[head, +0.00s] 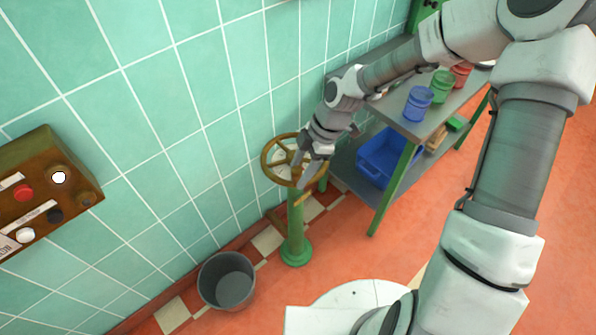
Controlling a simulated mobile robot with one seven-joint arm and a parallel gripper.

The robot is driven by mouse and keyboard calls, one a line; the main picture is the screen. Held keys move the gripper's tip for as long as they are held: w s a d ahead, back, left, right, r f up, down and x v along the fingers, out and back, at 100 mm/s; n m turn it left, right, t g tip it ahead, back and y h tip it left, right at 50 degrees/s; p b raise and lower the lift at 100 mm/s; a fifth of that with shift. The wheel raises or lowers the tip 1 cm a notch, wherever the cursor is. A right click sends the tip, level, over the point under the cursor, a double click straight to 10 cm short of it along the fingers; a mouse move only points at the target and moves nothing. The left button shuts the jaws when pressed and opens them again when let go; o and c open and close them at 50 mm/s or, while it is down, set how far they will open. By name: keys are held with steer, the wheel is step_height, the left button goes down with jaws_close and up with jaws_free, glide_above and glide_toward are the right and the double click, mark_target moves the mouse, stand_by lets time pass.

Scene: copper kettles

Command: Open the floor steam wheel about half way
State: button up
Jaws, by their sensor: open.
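The floor steam wheel (267,163) is a yellow-brown spoked handwheel on top of a green pedestal (294,230) that stands on the floor by the tiled wall. My gripper (303,175) is at the right side of the wheel, pointing down with its fingers apart. The fingers overlap the wheel's right rim in the head view. I cannot tell whether they straddle the rim or touch it. My wrist hides part of the wheel's right side.
A grey bucket (227,281) stands on the floor left of the pedestal. A green-legged workbench (400,122) stands close on the right, with cups on top and a blue bin (385,157) below. A control box (45,190) is on the wall at left.

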steer(key=p+v, duration=0.4)
steer(key=v, duration=1.2)
steer(key=shift+f, duration=0.1)
steer(key=shift+d, duration=0.1)
